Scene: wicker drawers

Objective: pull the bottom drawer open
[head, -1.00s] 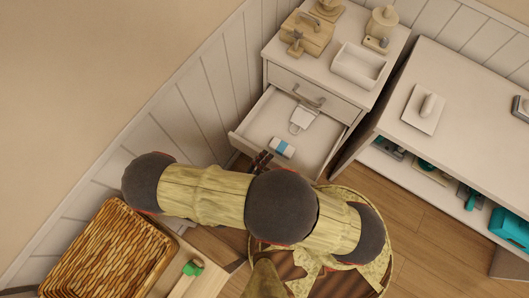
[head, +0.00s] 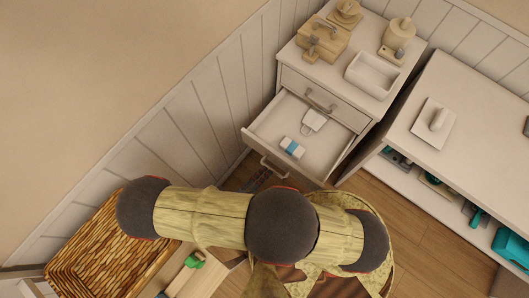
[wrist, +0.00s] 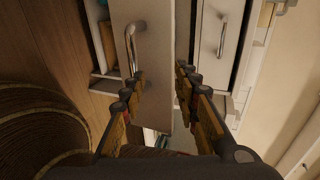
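The white cabinet (head: 362,125) stands against the panelled wall in the head view. Its lower drawer (head: 256,140) is pulled well out, with a metal handle (head: 272,168) on its front. The drawer above it is closed, with its own handle (head: 320,101). In the wrist view, the nearer drawer front (wrist: 155,60) has a handle (wrist: 131,46) left of my gripper, and another drawer front with a handle (wrist: 222,38) is at right. My gripper (wrist: 158,82) is open, its fingers apart and clear of both handles. In the head view my arm hides my gripper.
A blue-and-white block (head: 292,147) and a white item (head: 314,121) lie in the open drawer. A white tray (head: 372,75) and wooden objects stand on the cabinet. A shelf unit (head: 465,110) is at right. A wicker basket (head: 105,250) is at lower left.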

